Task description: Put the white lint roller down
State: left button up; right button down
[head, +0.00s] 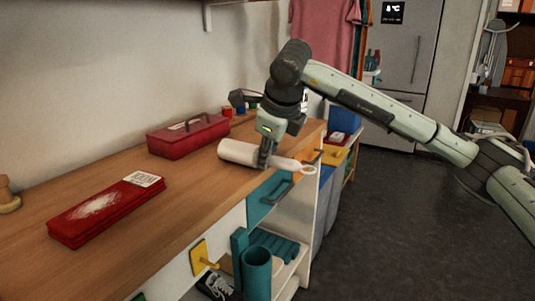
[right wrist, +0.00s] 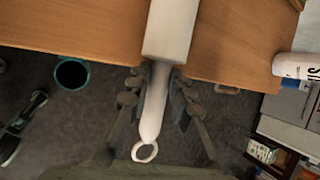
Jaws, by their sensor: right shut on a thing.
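The white lint roller (head: 239,152) lies level at the front edge of the wooden counter in the head view. Its handle with a ring end sticks out past the edge. My right gripper (head: 266,163) points down and is shut on the handle. In the right wrist view the roller (right wrist: 171,28) reaches over the counter, and its handle sits between the fingers of my right gripper (right wrist: 158,92). I cannot tell whether the roller touches the counter top. My left gripper is not in view.
The wooden counter (head: 110,240) holds a red toolbox (head: 188,136) behind the roller and a flat red case (head: 105,208) at the left. A teal cup (head: 257,272) stands below the edge. A white bottle (right wrist: 297,65) shows in the right wrist view. The counter between is clear.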

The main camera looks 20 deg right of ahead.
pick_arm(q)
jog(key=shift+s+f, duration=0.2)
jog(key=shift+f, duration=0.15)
pick_arm(e)
jog(key=shift+f, duration=0.1)
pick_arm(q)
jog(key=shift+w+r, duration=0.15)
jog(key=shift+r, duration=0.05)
pick_arm(e)
jog(key=shift+f, duration=0.1)
jog(key=c, duration=1.4)
grip_release()
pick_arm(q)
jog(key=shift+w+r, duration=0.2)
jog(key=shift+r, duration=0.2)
pick_arm(e)
jog(key=shift+o, duration=0.2)
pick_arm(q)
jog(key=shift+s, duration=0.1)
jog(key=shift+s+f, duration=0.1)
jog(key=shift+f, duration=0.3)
pick_arm(e)
jog(key=shift+r, duration=0.3)
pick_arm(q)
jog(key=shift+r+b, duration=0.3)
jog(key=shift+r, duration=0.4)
pick_arm(e)
jog(key=v, duration=1.1)
jog(key=shift+s+r, duration=0.3)
